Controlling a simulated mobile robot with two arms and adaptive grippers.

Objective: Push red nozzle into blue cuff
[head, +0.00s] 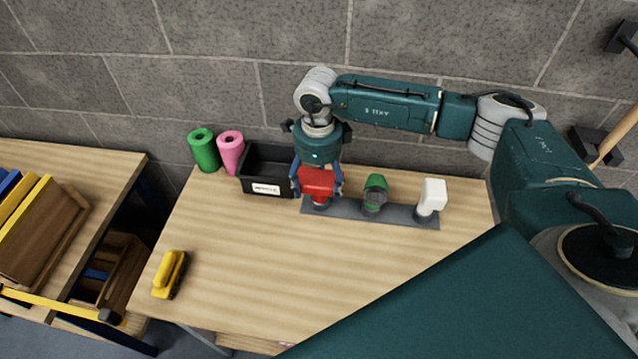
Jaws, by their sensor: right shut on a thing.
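My right gripper (317,185) points down over the left end of a dark grey rail (400,214) on the table. It is shut on the red nozzle (319,181), a blocky red piece between its fingers. The nozzle is over or on a small dark round base at that end of the rail. I cannot tell whether it is seated there. I cannot make out a blue cuff; the gripper and nozzle hide part of this spot. My left gripper is not in view.
A green piece (375,188) and a white piece (432,196) stand on the rail to the right. A black bin (262,187), a pink roll (231,152) and a green roll (204,149) are at the back left. A yellow tool (169,274) lies front left. The table middle is clear.

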